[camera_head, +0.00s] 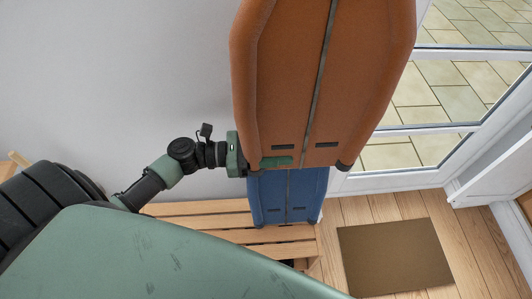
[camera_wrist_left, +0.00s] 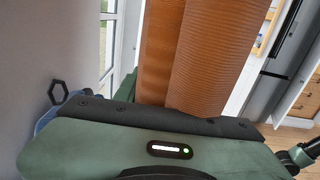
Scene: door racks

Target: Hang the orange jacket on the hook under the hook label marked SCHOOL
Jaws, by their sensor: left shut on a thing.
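The orange jacket (camera_head: 290,80) hangs upright in the upper middle of the head view, its top cut off by the frame edge. My left gripper (camera_head: 272,162) is at its lower left part, with a green finger across the front, shut on the jacket. In the left wrist view the orange jacket (camera_wrist_left: 205,55) rises as ribbed orange cloth just beyond the gripper's green body; the fingertips are hidden there. No hook label, and no hook that I can identify, is in view. My right gripper is not in view.
A blue jacket (camera_head: 285,198) shows below and behind the orange one, in front of a slatted wooden bench (camera_head: 195,209). A glazed door (camera_head: 430,115) and brown doormat (camera_head: 395,257) are at right. A dark hexagonal piece (camera_wrist_left: 58,92) is near the wall.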

